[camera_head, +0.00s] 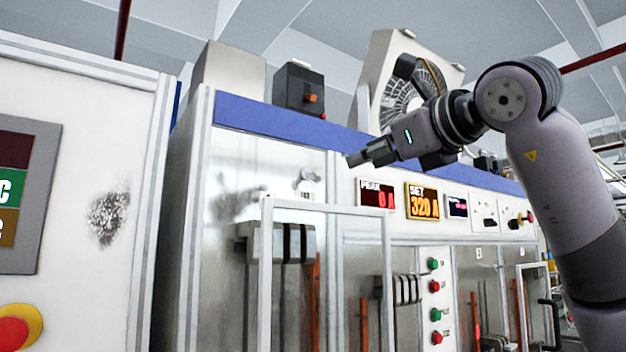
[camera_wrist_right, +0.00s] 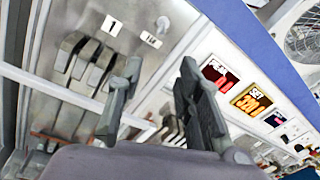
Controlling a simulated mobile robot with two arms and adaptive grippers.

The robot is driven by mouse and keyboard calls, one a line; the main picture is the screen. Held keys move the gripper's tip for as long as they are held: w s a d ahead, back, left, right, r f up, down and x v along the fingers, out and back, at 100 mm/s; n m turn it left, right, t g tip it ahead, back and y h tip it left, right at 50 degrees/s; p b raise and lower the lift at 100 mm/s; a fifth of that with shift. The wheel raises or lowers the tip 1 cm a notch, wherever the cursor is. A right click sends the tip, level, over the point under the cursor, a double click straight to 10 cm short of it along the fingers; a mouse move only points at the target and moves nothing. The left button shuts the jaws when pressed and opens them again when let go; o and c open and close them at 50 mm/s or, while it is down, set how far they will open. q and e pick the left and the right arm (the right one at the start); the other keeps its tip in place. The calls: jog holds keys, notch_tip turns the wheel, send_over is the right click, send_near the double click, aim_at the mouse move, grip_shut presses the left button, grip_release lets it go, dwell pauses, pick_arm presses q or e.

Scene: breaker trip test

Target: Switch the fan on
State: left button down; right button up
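The fan (camera_head: 392,104), a round grille in a pale square frame, stands on top of the cabinet behind my right arm, which partly covers it. A dark box (camera_head: 298,88) with an orange switch (camera_head: 311,98) and a small red light (camera_head: 323,116) sits on the cabinet top, left of the fan. My right gripper (camera_head: 358,159) points left, to the right of and below the box in the picture, apart from it. In the right wrist view its fingers (camera_wrist_right: 160,72) are spread with nothing between them. Part of the fan (camera_wrist_right: 305,35) shows there too. My left gripper is out of view.
Lit displays (camera_head: 421,201) line the cabinet front under a blue band. Below are a framed clear guard (camera_head: 328,209), breakers and several red and green buttons. A panel with a red emergency button (camera_head: 14,333) is at the left.

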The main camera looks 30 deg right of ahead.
aim_at(318, 177)
jog(key=w+p, duration=0.1)
jog(key=w, duration=0.4)
jog(key=w+p, duration=0.2)
jog(key=w, duration=0.3)
jog(key=w+p, duration=0.2)
jog(key=w, duration=0.3)
jog(key=shift+w+a+r, duration=0.1)
jog(key=shift+w+a, duration=0.1)
jog(key=shift+a, duration=0.05)
jog(key=shift+w, duration=0.45)
jog(key=shift+s, duration=0.1)
jog(key=shift+c, duration=0.2)
grip_shut()
